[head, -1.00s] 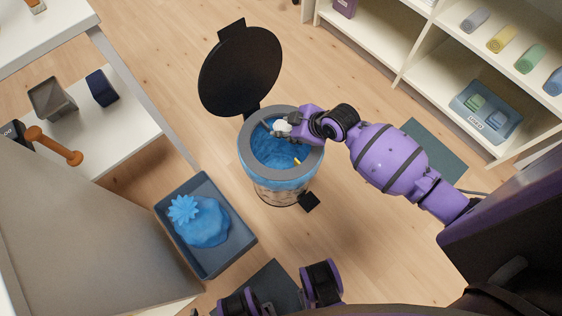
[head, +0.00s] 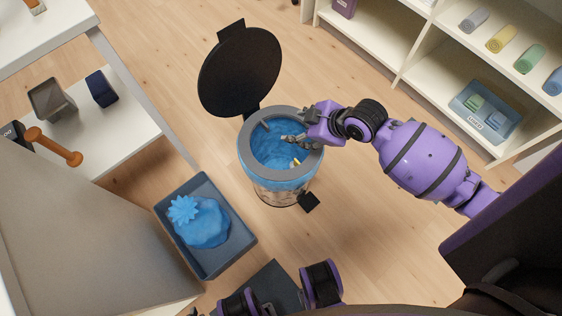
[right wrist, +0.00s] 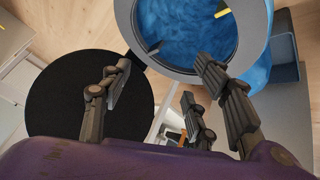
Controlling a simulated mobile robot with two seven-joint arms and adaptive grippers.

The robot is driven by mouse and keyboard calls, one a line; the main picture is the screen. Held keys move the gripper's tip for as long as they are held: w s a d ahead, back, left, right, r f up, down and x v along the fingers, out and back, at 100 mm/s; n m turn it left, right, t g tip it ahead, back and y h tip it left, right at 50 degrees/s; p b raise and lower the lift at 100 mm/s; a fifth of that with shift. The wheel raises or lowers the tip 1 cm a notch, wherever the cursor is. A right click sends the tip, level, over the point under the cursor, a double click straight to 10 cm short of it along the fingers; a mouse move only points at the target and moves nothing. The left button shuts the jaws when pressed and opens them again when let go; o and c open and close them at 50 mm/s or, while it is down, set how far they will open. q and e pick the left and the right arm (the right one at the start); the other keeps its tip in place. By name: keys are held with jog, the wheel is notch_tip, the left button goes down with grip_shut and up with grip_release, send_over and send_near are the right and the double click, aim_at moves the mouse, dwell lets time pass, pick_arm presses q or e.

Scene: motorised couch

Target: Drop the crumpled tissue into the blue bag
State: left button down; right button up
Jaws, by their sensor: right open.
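The blue bag (head: 270,150) lines a round bin (head: 247,150) with a grey rim, and its black lid (head: 240,72) stands open. It also shows in the right wrist view (right wrist: 182,25). My right gripper (head: 288,143) is open and empty over the right part of the bin's mouth. Its spread fingers (right wrist: 165,78) show in the right wrist view with nothing between them. I cannot make out the crumpled tissue in either current view. A small yellow piece (head: 296,162) shows inside the bag. My left gripper is not clearly in view.
A grey-blue tray (head: 243,243) holding a tied blue bundle (head: 205,225) stands left of the bin. A white low table (head: 125,125) is at the left. White shelves (head: 430,60) stand at upper right. Wooden floor is free behind the lid.

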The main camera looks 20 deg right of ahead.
jog(key=shift+v, duration=2.15)
